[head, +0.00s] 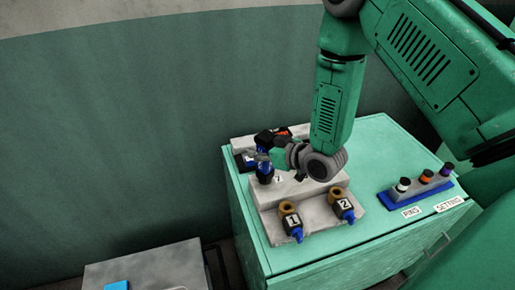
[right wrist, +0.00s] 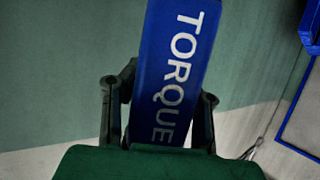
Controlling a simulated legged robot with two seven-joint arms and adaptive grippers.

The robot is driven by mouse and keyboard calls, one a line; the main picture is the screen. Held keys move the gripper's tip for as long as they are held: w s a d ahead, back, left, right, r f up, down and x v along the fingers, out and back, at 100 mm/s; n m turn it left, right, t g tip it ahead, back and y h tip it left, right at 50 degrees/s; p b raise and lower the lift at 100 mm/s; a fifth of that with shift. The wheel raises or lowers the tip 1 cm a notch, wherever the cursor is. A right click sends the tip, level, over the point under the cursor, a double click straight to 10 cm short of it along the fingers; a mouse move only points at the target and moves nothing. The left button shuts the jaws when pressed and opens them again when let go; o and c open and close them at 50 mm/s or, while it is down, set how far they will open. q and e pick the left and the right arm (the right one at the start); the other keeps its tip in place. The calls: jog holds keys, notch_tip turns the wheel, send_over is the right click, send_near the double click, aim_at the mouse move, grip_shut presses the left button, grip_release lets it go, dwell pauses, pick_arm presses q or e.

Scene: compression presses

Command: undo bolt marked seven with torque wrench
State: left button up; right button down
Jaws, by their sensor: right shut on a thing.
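My right gripper (right wrist: 158,105) is shut on the torque wrench (right wrist: 176,65), a blue bar with TORQUE in white letters, seen in the right wrist view. In the head view the right gripper (head: 276,157) is over the left side of the grey stepped block (head: 300,190). A small tag that reads 7 (head: 278,179) shows just below it. A blue and dark upright piece (head: 264,172) stands beside that tag; I cannot tell whether it is the bolt or part of the wrench. The wrench's contact with the bolt is hidden. My left gripper is not in view.
Bolts marked 1 (head: 293,221) and 2 (head: 344,205) sit on the block's front step. The green cabinet top (head: 378,140) is clear behind. A grey box (head: 150,268) stands lower left.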

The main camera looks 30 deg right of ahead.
jog(key=shift+w+r+p, duration=0.15)
jog(key=shift+r+p, duration=0.35)
jog(key=shift+r, duration=0.25)
notch_tip(320, 180, up, 5)
jog(key=p, duration=0.3)
jog(key=shift+f, duration=0.1)
jog(key=shift+f, duration=0.1)
